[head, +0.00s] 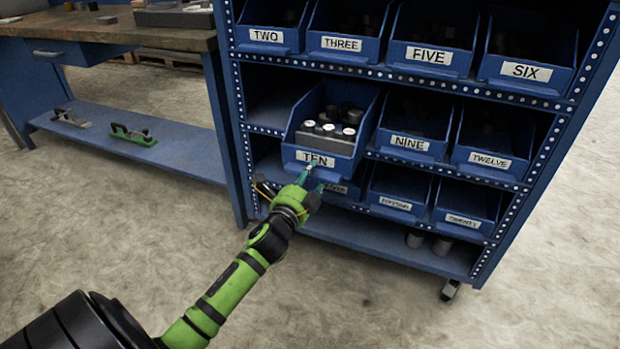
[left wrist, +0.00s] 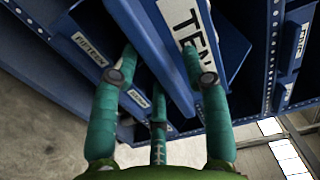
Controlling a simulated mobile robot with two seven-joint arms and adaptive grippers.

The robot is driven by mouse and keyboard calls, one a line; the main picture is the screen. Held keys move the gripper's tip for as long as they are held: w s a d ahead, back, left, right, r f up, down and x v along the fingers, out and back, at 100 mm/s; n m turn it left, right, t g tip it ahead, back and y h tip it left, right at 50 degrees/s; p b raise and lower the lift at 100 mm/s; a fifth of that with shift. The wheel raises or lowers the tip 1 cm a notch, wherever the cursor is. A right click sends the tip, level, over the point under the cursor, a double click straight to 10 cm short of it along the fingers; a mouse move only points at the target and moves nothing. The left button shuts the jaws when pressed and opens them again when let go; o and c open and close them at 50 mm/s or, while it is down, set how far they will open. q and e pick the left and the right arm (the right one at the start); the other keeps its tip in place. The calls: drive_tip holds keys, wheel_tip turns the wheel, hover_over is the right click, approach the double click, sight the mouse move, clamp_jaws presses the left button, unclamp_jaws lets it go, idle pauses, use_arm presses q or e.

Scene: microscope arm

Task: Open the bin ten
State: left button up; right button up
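The blue bin ten (head: 324,120) has a white TEN label on its front and sits in the rack's second row. It juts forward of its neighbours and holds dark parts and a grey block with white-topped cylinders. My left gripper (head: 311,180) is at the lower front edge of this bin, with a fingertip over the bottom of the label. In the left wrist view its teal fingers are spread apart, close to the bin's front (left wrist: 222,50). Whether the fingertips touch the bin is unclear. My right gripper is not in view.
The blue rack (head: 425,75) holds several labelled bins, including bin nine (head: 408,143) to the right. Bins below are partly hidden by my gripper. A workbench (head: 120,35) with a lower shelf stands at left. The floor in front is clear.

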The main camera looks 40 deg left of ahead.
use_arm(q)
drive_tip(key=shift+s, duration=0.1)
drive_tip(key=v, duration=1.1)
drive_tip(key=shift+s+d, duration=0.2)
drive_tip(key=shift+s, duration=0.2)
